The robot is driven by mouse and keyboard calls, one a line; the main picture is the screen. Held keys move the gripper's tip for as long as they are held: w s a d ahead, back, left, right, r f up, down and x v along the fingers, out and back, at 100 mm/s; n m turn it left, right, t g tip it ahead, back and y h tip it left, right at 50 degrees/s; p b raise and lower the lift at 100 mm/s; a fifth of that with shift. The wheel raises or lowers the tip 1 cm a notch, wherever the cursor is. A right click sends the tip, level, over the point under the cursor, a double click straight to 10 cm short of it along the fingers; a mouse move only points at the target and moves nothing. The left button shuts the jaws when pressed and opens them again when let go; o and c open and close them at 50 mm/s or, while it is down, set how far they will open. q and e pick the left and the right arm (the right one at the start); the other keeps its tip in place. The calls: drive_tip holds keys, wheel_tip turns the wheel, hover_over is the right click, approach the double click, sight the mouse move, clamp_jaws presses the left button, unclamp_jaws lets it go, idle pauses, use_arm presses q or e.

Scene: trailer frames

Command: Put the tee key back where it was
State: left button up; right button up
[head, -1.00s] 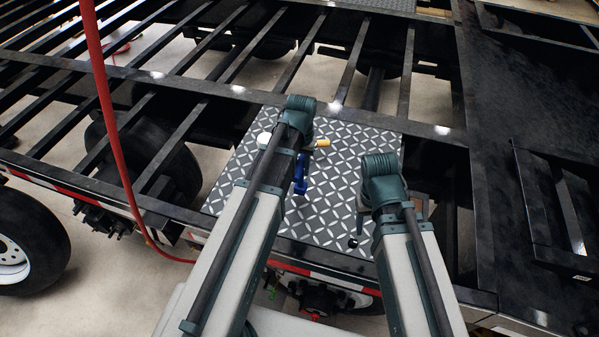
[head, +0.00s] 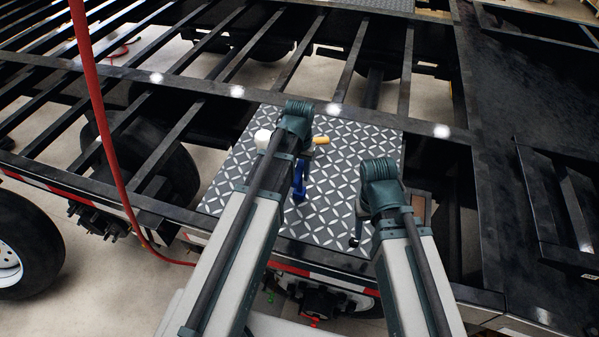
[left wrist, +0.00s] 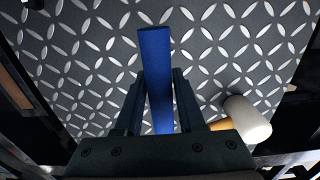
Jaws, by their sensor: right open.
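A blue bar (left wrist: 155,70), which looks like the tee key, stands between the two fingers of my left gripper (left wrist: 157,105) in the left wrist view. In the head view the blue piece (head: 299,180) shows just right of my left arm, over the patterned plate (head: 330,160). My left gripper's fingers are hidden there by my arm. My right gripper (head: 375,200) is over the plate's right side. It is open, with its fingers mostly hidden behind its wrist.
A mallet with a white head (left wrist: 247,118) and orange handle lies on the plate beside my left gripper. A small dark round thing (head: 354,242) shows near the plate's front right. A red hose (head: 110,140) hangs at left.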

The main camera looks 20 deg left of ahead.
use_arm(q)
drive_tip(key=o, duration=0.3)
drive_tip(key=shift+r, duration=0.15)
wheel_tip(320, 180, up, 12)
drive_tip(key=p, duration=1.2)
drive_tip(key=shift+r, duration=0.1)
drive_tip(key=s+d+m+y, duration=0.1)
drive_tip(key=s+d+m, duration=0.2)
drive_tip(key=s+d, duration=0.7)
drive_tip(key=s, duration=0.4)
drive_tip(key=shift+s+d, duration=0.2)
drive_tip(key=shift+d, duration=0.05)
wheel_tip(320, 180, down, 13)
drive_tip(key=b, duration=1.2)
drive_tip(key=shift+r, duration=0.2)
